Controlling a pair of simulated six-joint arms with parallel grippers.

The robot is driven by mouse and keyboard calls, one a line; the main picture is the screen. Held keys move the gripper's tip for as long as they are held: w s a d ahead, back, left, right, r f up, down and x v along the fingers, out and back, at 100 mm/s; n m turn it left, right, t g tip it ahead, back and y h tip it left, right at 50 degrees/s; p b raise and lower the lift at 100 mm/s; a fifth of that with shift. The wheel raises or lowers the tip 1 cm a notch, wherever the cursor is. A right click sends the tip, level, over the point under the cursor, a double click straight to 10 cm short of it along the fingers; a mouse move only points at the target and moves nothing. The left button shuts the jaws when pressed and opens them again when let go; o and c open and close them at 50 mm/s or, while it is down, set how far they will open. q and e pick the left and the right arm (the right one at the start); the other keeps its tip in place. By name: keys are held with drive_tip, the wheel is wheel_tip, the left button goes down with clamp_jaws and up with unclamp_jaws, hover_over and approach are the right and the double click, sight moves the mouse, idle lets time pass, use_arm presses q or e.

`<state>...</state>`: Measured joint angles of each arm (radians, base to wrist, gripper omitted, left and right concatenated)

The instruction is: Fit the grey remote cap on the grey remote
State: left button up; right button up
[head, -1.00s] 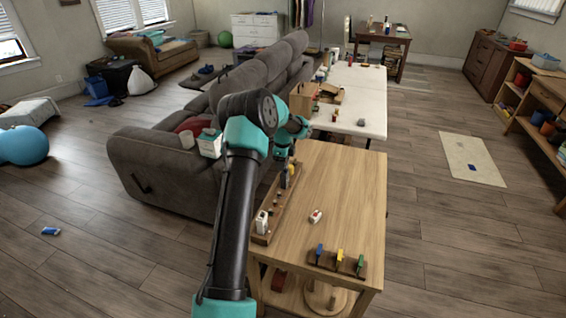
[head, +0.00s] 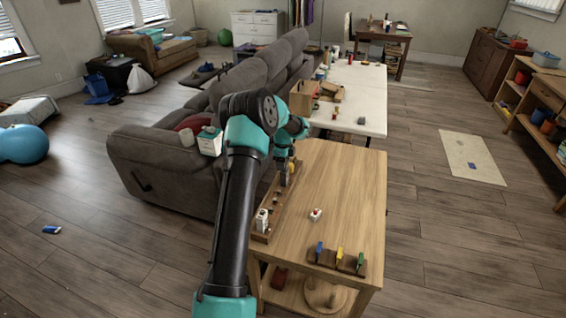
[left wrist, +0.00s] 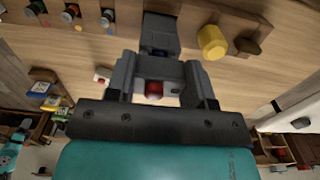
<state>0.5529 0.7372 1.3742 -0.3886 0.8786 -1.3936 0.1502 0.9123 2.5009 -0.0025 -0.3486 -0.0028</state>
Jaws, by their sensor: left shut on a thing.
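My left gripper (head: 283,166) is over the far part of the long wooden rack on the left side of the wooden table. In the left wrist view my left gripper (left wrist: 158,72) is shut on a small grey piece, which seems to be the grey remote cap. A grey block (left wrist: 160,32), likely the grey remote, shows just beyond the fingertips, close to the held piece. The fingers hide much of the held piece, so I cannot tell whether the two touch. My right gripper is not in view.
A white item (head: 262,219) stands at the rack's near end. A small red-and-white item (head: 316,214) lies mid-table. A holder with coloured pieces (head: 338,261) is at the front. The table's right side is clear.

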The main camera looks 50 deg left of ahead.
use_arm(q)
drive_tip(key=shift+f, duration=0.75)
idle(0.5)
drive_tip(key=o, duration=0.9)
drive_tip(key=shift+r, duration=0.1)
wheel_tip(320, 180, up, 17)
drive_tip(key=shift+r, duration=0.1)
idle(0.5)
